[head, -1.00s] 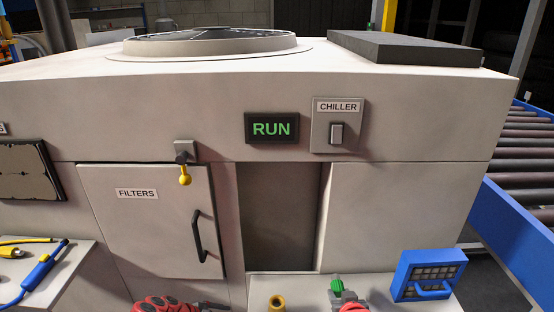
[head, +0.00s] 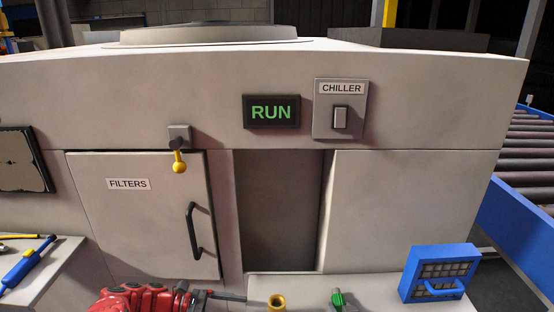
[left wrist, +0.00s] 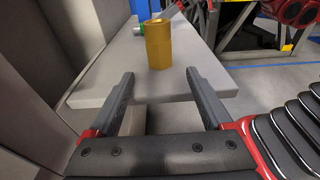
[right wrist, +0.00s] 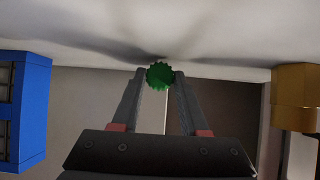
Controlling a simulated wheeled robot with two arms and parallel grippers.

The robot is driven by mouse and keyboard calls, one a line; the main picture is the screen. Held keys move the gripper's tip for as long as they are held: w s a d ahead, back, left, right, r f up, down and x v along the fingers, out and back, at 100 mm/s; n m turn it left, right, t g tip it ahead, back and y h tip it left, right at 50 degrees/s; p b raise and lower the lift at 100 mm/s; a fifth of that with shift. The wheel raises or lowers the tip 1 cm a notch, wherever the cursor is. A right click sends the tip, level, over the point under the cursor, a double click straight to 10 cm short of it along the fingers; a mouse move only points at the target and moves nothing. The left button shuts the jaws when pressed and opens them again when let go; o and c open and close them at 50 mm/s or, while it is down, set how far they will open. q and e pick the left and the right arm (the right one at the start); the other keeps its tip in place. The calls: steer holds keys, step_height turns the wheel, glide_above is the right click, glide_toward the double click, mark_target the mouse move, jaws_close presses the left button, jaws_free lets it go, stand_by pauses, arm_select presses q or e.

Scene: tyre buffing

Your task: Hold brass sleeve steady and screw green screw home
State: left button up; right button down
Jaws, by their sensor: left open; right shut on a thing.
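The brass sleeve (head: 277,302) stands upright on the pale ledge at the bottom of the head view. In the left wrist view the sleeve (left wrist: 158,45) is just beyond the fingertips, roughly between their lines. My left gripper (left wrist: 161,74) is open and empty, apart from the sleeve; in the head view its arm comes in from the left. The green screw (head: 337,298) is to the right of the sleeve. My right gripper (right wrist: 160,82) is shut on the green screw (right wrist: 160,75), whose knurled head shows between the fingertips.
A blue box with a handle (head: 440,273) stands on the ledge (head: 380,292) at right. A cabinet with a filters door (head: 150,215) and a chiller switch (head: 340,115) rises behind. A blue-handled tool (head: 25,265) lies on a side shelf at left.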

mark_target(338, 294)
steer(key=shift+r+p, duration=0.5)
steer(key=shift+r, duration=0.05)
arm_select(q)
steer(key=d, duration=0.2)
steer(key=d+f+p, duration=0.1)
steer(key=d, duration=0.2)
steer(key=d+p, duration=0.1)
steer(key=d, duration=0.2)
steer(key=shift+d+f, duration=0.15)
steer(key=shift+d, duration=0.1)
arm_select(e)
step_height(338, 294, up, 2)
steer(key=shift+r, duration=0.1)
arm_select(q)
steer(key=shift+d+f, duration=0.1)
steer(key=shift+d, duration=0.5)
jaws_close()
arm_select(e)
steer(key=shift+r, duration=2.45)
